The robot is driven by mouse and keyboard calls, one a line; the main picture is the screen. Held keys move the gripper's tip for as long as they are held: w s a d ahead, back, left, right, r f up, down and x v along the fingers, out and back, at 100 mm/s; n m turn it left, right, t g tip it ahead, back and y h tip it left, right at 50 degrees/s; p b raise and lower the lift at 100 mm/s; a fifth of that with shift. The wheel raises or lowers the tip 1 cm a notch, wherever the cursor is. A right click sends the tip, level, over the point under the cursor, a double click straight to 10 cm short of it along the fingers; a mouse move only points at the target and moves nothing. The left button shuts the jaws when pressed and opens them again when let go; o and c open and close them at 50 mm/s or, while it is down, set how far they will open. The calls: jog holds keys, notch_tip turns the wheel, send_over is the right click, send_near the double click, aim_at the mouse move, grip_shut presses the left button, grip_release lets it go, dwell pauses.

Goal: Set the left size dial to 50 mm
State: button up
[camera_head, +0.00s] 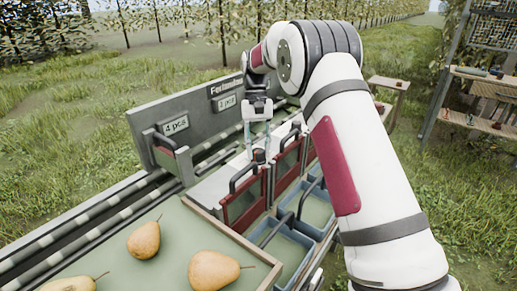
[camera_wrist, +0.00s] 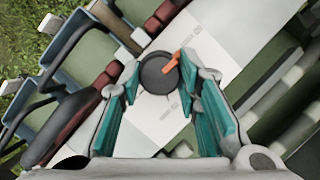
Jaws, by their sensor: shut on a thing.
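The size dial (camera_wrist: 156,76) is a dark round knob with an orange pointer (camera_wrist: 172,62), set on a white panel with small scale marks (camera_wrist: 196,28). In the wrist view it sits between the teal fingers of my gripper (camera_wrist: 160,88), which is shut on it. The pointer aims up and to the right in that view. The scale figures are too small to read. In the head view my gripper (camera_head: 261,148) points down over the white panel (camera_head: 222,184), and the dark knob (camera_head: 259,156) shows at its fingertips.
Red-framed gates (camera_head: 246,203) with dark handles stand beside the panel, next to blue crates (camera_head: 283,246). A grey board with "4 pcs" (camera_head: 176,125) and "2 pcs" (camera_head: 226,102) signs runs behind. Pears (camera_head: 144,240) lie on the green tray in front. A shelf (camera_head: 485,78) stands at right.

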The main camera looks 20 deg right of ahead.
jog(key=shift+n, duration=0.3)
jog(key=o, duration=1.1)
jog(key=shift+o, duration=0.2)
jog(key=v, duration=0.7)
jog(key=shift+r, duration=0.25)
